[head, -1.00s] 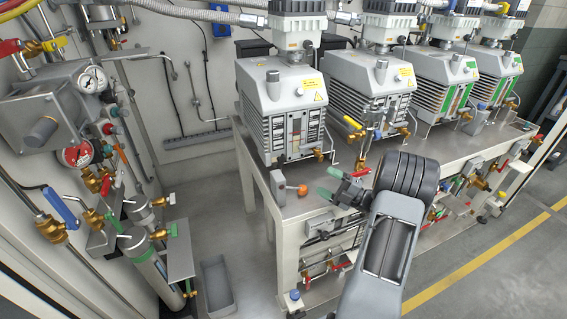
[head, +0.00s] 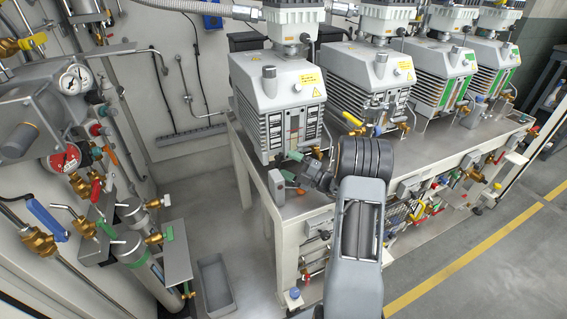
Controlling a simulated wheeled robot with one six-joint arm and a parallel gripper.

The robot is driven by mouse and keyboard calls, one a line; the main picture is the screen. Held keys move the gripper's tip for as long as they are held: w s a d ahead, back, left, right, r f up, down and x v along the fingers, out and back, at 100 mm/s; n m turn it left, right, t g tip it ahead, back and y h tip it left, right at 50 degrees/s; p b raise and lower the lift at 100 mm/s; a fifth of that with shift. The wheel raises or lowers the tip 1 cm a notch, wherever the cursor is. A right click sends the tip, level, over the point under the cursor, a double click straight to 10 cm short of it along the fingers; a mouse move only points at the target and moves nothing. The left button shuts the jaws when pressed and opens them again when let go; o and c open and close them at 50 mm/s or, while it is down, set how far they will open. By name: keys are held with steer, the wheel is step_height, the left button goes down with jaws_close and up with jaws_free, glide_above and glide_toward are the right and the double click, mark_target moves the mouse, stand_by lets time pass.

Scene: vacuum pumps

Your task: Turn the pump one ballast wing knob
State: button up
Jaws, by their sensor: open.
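The leftmost vacuum pump (head: 277,92) is a grey ribbed body on the bench and appears to be pump one. A small grey box (head: 276,187) sits at the bench's left front corner, below this pump. The orange wing knob beside that box is largely hidden now behind my gripper. My gripper (head: 293,168) has green fingertips and is open. It reaches left over the bench corner, close to the box and the knob's place. I cannot tell whether the fingers touch the knob.
Several similar pumps stand in a row to the right on the bench (head: 243,150). Valves and pipes with a pressure gauge (head: 73,79) line the left wall. A grey tray (head: 214,283) lies on the floor. The floor right of the bench is clear.

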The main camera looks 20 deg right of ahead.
mark_target(278, 159)
steer(key=shift+x, duration=1.15)
steer(key=shift+f, duration=0.1)
steer(key=shift+c, duration=0.4)
steer(key=c, duration=0.6)
steer(key=shift+o, duration=0.2)
steer(key=shift+f+n+g+b, duration=0.2)
steer(key=shift+n+g+b, duration=0.25)
steer(key=shift+b, duration=0.5)
steer(key=shift+r+n+g+h+b, duration=0.3)
steer(key=shift+n+g+h+b, duration=0.15)
steer(key=shift+n+b, duration=0.25)
steer(key=o, duration=0.6)
steer(key=shift+o, duration=0.2)
